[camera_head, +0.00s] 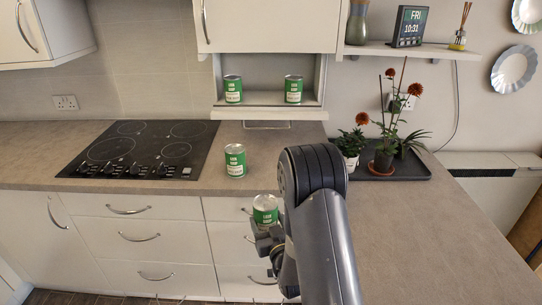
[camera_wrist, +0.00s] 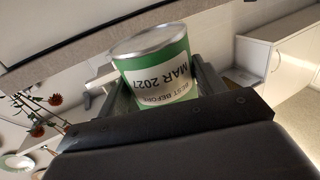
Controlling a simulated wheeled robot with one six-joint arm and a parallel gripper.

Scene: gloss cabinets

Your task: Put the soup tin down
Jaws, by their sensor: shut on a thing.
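A green soup tin (camera_head: 265,209) with a white label is held in my gripper (camera_head: 268,232), in front of the counter's front edge. In the wrist view the tin (camera_wrist: 158,65) sits between the jaws, its silver lid up and its label reading "BEST BEFORE MAR 2027". My gripper (camera_wrist: 155,95) is shut on it. A like tin (camera_head: 235,161) stands upright on the counter right of the hob. Two more tins, one on the left (camera_head: 233,89) and one on the right (camera_head: 293,89), stand in the open niche. My arm hides part of the counter.
The counter (camera_head: 420,235) is clear at the front right. A black hob (camera_head: 140,150) lies to the left. A dark tray (camera_head: 405,167) with potted plants stands at the back right. Drawers with handles (camera_head: 140,237) are below the counter edge.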

